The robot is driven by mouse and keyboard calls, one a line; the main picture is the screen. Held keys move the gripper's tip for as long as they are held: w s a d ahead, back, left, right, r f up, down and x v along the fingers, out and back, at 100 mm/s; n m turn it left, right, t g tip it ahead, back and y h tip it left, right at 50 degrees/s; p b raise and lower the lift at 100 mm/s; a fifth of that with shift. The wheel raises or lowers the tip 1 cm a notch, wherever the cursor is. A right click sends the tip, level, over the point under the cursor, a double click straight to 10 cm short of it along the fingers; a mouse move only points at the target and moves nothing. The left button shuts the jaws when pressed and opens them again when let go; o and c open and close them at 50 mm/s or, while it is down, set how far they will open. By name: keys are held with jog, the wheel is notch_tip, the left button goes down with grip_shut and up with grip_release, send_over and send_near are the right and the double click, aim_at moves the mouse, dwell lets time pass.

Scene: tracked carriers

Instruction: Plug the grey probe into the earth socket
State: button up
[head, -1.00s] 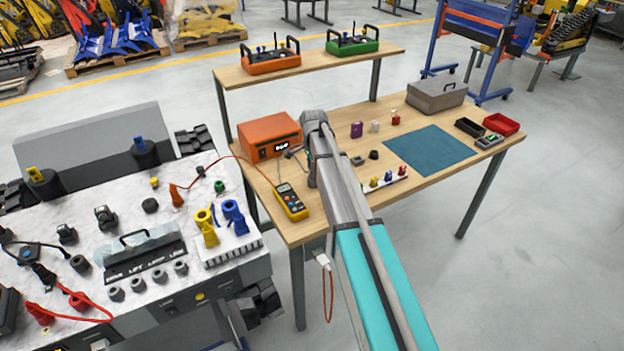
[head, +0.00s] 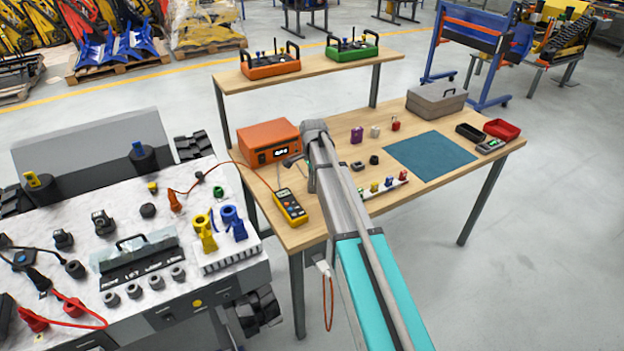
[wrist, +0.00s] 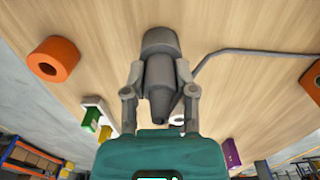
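The grey probe (wrist: 161,78) is a stubby tapered piece between the two fingers of my gripper (wrist: 158,73) in the wrist view. The fingers sit against its sides. A wider dark grey collar (wrist: 160,41) shows at its far end, over the wooden bench top. A grey lead (wrist: 250,52) runs from beside the right finger towards the orange box (head: 269,141) with a lit display. An orange ring (wrist: 53,60) with a dark hole lies left of the probe, apart from it; I cannot tell whether it is the earth socket. My arm hides the fingers in the head view.
A yellow multimeter (head: 290,206) lies at the bench's left front. Coloured padlocks (head: 357,135), a white rail with small coloured pieces (head: 388,184), a blue mat (head: 430,153) and a grey case (head: 436,99) are to the right. A control panel (head: 165,262) stands at left.

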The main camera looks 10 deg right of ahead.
grip_shut()
jog(key=shift+r+p, duration=1.5)
jog(key=shift+p, duration=0.05)
jog(key=shift+r+p, duration=1.65)
jog(key=shift+o, duration=1.6)
grip_release()
grip_shut()
